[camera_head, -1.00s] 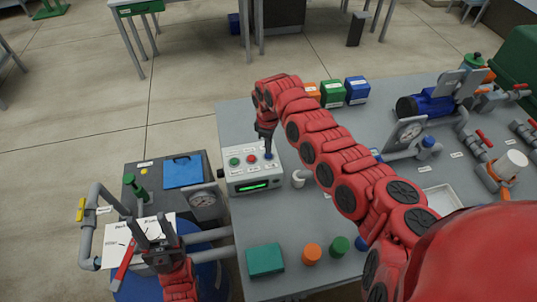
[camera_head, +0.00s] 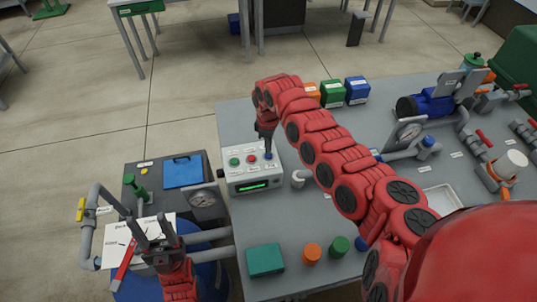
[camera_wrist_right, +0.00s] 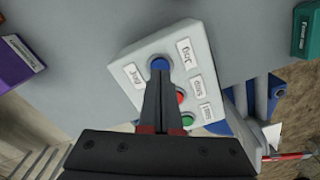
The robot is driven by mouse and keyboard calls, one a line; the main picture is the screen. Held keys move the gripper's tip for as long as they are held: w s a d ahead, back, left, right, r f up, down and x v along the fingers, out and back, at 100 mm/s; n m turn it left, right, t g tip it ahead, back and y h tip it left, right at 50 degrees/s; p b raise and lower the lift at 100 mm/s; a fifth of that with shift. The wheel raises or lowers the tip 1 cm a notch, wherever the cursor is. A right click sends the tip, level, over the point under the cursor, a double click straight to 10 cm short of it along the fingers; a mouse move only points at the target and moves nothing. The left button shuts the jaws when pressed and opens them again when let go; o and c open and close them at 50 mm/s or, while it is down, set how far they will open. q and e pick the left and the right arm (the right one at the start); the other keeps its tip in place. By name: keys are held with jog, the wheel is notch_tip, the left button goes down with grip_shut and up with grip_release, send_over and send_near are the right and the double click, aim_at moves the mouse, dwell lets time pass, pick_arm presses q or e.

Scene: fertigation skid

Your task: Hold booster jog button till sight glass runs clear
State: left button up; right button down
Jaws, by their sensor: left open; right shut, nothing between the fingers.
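A light grey control box (camera_head: 240,182) with a lit green display stands at the left end of the grey bench. It carries green, red and blue buttons. In the right wrist view the blue button (camera_wrist_right: 160,64) lies beside a label that reads "Jog". My right gripper (camera_head: 268,154) is shut and empty, pointing down with its tips at the blue button. They seem to touch it; how far it is pressed I cannot tell. My left gripper (camera_head: 154,230) is open and empty above a white sheet. I cannot make out the sight glass for certain.
A teal block (camera_head: 265,260) and several coloured caps lie in front. My right arm covers the bench middle.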

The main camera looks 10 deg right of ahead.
jog(key=shift+f+b, duration=0.5)
jog(key=shift+f, duration=0.45)
dwell(1.6)
dwell(4.9)
jog(key=shift+r+p, duration=0.85)
jog(key=shift+r, duration=0.35)
jog(key=shift+r+p, duration=1.3)
jog(key=shift+r, duration=1)
